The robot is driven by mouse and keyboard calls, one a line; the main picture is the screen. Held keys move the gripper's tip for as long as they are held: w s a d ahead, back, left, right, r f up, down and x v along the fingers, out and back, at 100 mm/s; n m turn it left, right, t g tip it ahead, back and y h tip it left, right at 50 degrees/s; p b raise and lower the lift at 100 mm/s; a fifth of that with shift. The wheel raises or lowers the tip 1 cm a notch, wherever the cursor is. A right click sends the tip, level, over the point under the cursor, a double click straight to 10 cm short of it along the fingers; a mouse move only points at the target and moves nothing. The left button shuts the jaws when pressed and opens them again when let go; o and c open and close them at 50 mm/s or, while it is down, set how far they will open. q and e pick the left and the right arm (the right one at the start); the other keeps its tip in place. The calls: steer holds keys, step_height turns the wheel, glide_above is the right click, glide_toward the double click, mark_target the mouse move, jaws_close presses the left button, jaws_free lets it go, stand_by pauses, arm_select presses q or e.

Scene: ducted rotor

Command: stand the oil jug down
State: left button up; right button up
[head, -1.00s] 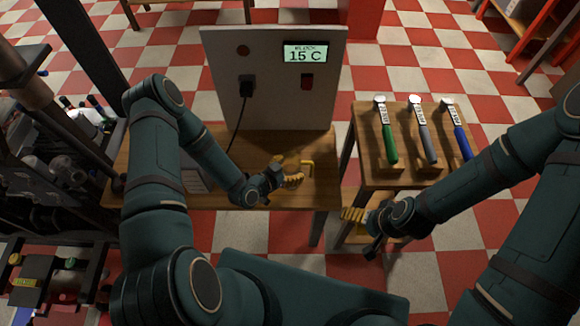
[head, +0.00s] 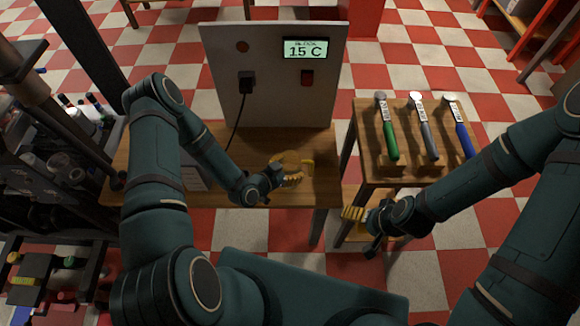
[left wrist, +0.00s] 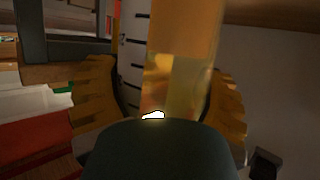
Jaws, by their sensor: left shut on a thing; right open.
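The oil jug is amber and see-through, with a yellow handle (head: 308,162) showing in the head view just beyond my left gripper (head: 287,176). My left gripper is shut on the jug, over the wooden bench. In the left wrist view, the amber jug body (left wrist: 183,45) stands between the two ochre fingers, with a pale strip of dark graduation marks beside it. The jug's base is hidden, and I cannot tell whether it touches the bench. My right gripper (head: 356,222) is open and empty by the side table.
The wooden bench (head: 230,195) carries an upright panel (head: 270,85) with a display reading 15 C and a plugged cable. The side table (head: 370,174) holds green, grey and blue-handled tools. A cluttered rack (head: 55,150) stands at left. Bench space right of the jug is clear.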

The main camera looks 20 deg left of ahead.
arm_select(q)
steer(key=o, duration=1.2)
steer(key=shift+o, duration=0.2)
steer(key=v, duration=1.2)
steer(key=s+d+r+n+g+y, duration=0.2)
steer(key=s+d+n+g, duration=0.4)
steer(key=d+g, duration=0.4)
steer(key=shift+r+n+y, duration=0.3)
steer(key=shift+n+y, duration=0.1)
steer(key=shift+n, duration=0.4)
